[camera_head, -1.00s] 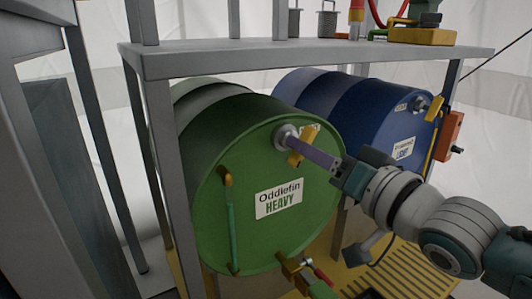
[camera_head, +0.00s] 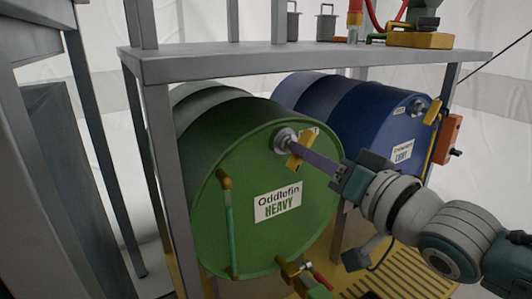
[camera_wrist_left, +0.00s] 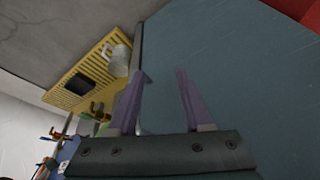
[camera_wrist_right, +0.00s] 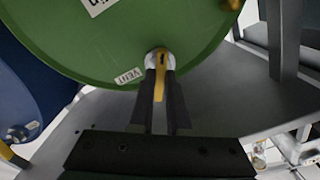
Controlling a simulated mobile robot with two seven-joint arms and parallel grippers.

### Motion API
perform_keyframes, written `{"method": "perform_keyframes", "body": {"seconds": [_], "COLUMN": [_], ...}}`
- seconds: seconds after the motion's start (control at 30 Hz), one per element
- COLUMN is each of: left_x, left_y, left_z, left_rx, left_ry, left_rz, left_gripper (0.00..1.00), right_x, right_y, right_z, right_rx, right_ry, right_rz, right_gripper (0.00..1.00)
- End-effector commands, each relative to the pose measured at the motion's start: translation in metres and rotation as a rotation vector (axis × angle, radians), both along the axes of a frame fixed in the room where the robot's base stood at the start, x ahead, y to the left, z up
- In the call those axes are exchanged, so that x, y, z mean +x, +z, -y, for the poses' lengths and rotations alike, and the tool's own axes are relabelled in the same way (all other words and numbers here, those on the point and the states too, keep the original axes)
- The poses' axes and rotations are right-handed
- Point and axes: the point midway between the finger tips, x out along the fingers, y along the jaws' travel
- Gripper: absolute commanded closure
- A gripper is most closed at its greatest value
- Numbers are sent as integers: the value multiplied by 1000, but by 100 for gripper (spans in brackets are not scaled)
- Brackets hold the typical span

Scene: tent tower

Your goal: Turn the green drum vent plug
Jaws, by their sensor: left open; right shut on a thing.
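The green drum (camera_head: 225,215), labelled "Oddlefin HEAVY", lies on its side in the rack with its round face toward me. Its vent plug (camera_head: 284,139) is a grey fitting with a yellow handle near the top right of that face. My right gripper (camera_head: 297,150) reaches in from the right and is shut on the yellow handle. In the right wrist view the handle (camera_wrist_right: 160,75) sits between the two fingers, lined up along them, beside a "VENT" label (camera_wrist_right: 130,75). My left gripper (camera_wrist_left: 155,100) is open and empty, away from the drum.
A blue drum (camera_head: 350,115) lies to the right with its own yellow-handled plug. A grey shelf (camera_head: 300,58) runs above both drums, and a rack post (camera_head: 165,170) stands at left. A tap (camera_head: 293,270) sits low on the green drum, above yellow grating.

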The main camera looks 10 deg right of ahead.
Motion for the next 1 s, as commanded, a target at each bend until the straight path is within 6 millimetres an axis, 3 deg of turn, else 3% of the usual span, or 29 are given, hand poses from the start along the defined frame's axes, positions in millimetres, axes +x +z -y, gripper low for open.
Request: {"method": "perform_keyframes", "body": {"seconds": [0.37, 1.0], "left_x": [0, 0], "left_y": [8, 24], "left_z": [1, -2], "left_rx": [-4, 7], "left_ry": [3, -4], "left_rz": [0, 0], "left_gripper": [50, 50], "right_x": [0, 0], "right_y": [2, 1], "right_z": [0, 0], "right_rx": [-128, -681], "right_ry": [0, -1], "right_rz": [46, 247], "right_gripper": [100, 100]}}
